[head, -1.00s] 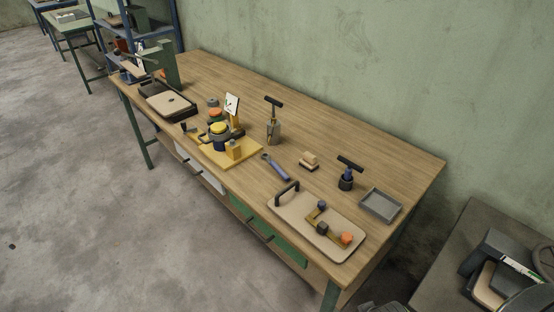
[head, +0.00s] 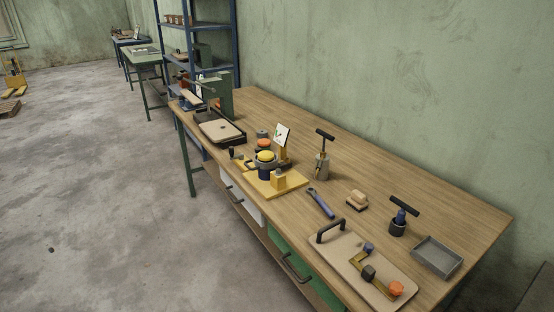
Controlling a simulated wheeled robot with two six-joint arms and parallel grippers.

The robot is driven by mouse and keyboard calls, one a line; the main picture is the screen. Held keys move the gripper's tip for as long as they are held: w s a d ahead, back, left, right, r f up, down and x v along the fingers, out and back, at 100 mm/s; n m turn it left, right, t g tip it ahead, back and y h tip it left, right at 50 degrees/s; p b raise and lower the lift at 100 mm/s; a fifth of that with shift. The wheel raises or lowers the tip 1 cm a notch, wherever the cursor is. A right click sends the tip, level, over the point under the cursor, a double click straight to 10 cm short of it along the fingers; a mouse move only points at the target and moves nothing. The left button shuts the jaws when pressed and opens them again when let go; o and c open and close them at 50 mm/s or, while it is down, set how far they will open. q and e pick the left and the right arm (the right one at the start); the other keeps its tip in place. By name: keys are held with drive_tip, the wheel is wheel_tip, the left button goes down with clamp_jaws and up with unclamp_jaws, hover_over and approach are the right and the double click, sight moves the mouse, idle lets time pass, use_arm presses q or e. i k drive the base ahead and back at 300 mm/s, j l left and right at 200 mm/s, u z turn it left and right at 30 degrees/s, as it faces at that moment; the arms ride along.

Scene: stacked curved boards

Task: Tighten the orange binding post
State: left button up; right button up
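An orange knob (head: 396,289), which looks like the orange binding post, stands at the right end of a brass strip on a beige board (head: 341,259). The board lies at the near right part of the workbench and has a black handle (head: 330,230) at its left end. A blue-grey knob (head: 368,248) and a dark block (head: 369,271) sit along the same brass strip. Another orange round piece (head: 264,144) sits farther left on the bench, behind a yellow-topped item. Neither of my grippers is in view.
The wooden workbench (head: 440,196) runs along the wall. A wrench (head: 321,203), a brush (head: 357,200), a T-handled tool in a black holder (head: 398,224) and a grey tray (head: 437,257) lie near the board. A yellow base (head: 262,186) stands farther left.

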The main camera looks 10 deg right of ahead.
sight(396, 287)
drive_tip(key=z, duration=1.25)
drive_tip(key=l, duration=0.1)
